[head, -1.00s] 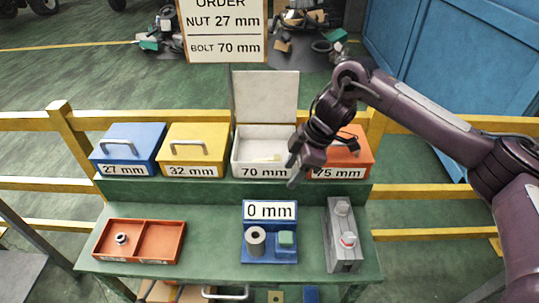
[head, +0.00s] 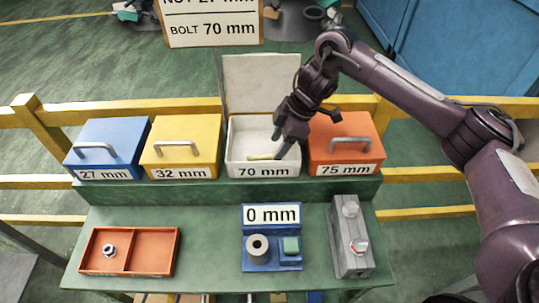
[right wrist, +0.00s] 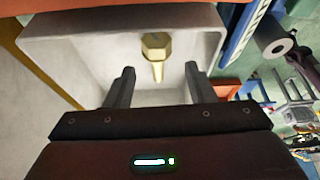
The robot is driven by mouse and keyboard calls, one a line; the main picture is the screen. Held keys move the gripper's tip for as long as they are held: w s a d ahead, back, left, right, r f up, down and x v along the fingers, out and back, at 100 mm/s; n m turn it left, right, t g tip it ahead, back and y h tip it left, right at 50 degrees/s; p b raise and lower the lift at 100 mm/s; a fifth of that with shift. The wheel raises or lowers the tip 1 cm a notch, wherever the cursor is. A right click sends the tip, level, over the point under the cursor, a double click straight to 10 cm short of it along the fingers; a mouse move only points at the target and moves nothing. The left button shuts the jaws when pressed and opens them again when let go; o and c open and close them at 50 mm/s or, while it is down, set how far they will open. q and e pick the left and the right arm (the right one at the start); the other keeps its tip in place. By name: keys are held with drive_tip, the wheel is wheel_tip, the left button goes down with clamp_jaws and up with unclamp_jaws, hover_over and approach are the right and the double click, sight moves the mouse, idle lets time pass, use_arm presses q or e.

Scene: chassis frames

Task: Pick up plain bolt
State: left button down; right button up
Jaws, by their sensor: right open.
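A plain brass-coloured bolt (head: 262,157) lies inside the open white box (head: 263,171) labelled 70 mm. In the right wrist view the bolt (right wrist: 156,52) shows its hex head and a short shank, between and beyond the two fingertips. My right gripper (head: 279,146) is at the open box, its fingers pointing down into it; in the right wrist view the gripper (right wrist: 160,78) is open and empty. The bolt is apart from both fingers. My left gripper is not in view.
Closed blue (head: 108,148), yellow (head: 183,147) and orange (head: 343,144) boxes flank the white one. Its raised lid (head: 261,84) stands behind. In front are a red tray (head: 152,250) holding a nut (head: 109,250), a blue gauge (head: 272,262) reading 0 mm and a grey fixture (head: 349,238).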

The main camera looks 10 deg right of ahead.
sight(273, 154)
drive_tip(key=x, duration=0.4)
drive_tip(key=shift+w+d, duration=0.1)
drive_tip(key=shift+w, duration=0.05)
drive_tip(key=shift+f, duration=0.15)
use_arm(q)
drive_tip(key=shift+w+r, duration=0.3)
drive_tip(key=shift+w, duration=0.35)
use_arm(e)
drive_tip(key=c, duration=1)
